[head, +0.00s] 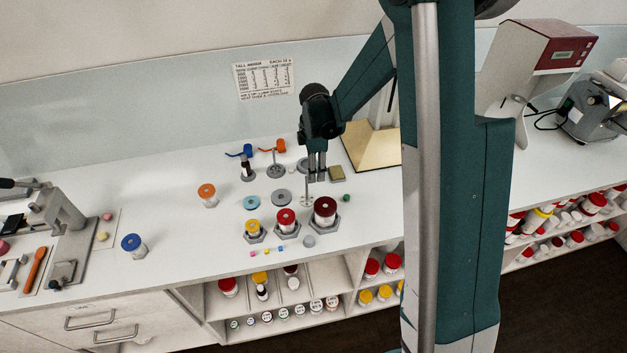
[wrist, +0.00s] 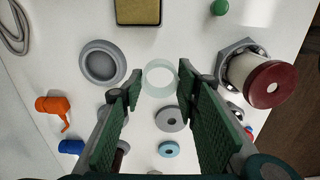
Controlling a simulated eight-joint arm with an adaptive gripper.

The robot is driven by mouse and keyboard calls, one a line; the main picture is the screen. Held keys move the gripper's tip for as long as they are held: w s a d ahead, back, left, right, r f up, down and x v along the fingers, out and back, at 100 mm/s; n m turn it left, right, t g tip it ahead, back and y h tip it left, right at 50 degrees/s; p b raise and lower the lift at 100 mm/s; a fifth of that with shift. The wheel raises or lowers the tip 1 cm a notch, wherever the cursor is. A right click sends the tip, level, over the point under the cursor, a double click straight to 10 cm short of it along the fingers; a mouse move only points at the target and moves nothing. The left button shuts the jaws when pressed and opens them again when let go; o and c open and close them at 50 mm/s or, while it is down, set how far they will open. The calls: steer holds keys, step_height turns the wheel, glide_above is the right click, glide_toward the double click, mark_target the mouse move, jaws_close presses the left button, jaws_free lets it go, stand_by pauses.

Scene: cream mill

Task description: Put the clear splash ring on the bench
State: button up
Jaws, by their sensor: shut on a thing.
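The clear splash ring (wrist: 160,77) is a pale, see-through greenish ring in the wrist view. It sits between the tips of my gripper (wrist: 160,76), which is shut on it. In the head view my gripper (head: 316,176) points down over the white bench (head: 170,220), near its middle. The ring is too faint to make out in the head view. I cannot tell whether it touches the bench.
A dark-red-capped jar (head: 325,212) in a hexagonal holder stands just in front. A grey dish (wrist: 103,62) and a gold-topped block (wrist: 138,10) are close by. A grey disc (head: 282,196) and a blue ring (head: 251,202) lie to the left. Open bench extends further left.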

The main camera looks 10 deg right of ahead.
mark_target(314, 186)
steer(key=shift+f, duration=0.45)
steer(key=shift+f, duration=0.15)
steer(key=shift+f, duration=1.95)
steer(key=shift+f, duration=0.2)
steer(key=o, duration=0.6)
steer(key=shift+o, duration=0.2)
steer(key=shift+r, duration=0.15)
step_height(314, 186, up, 12)
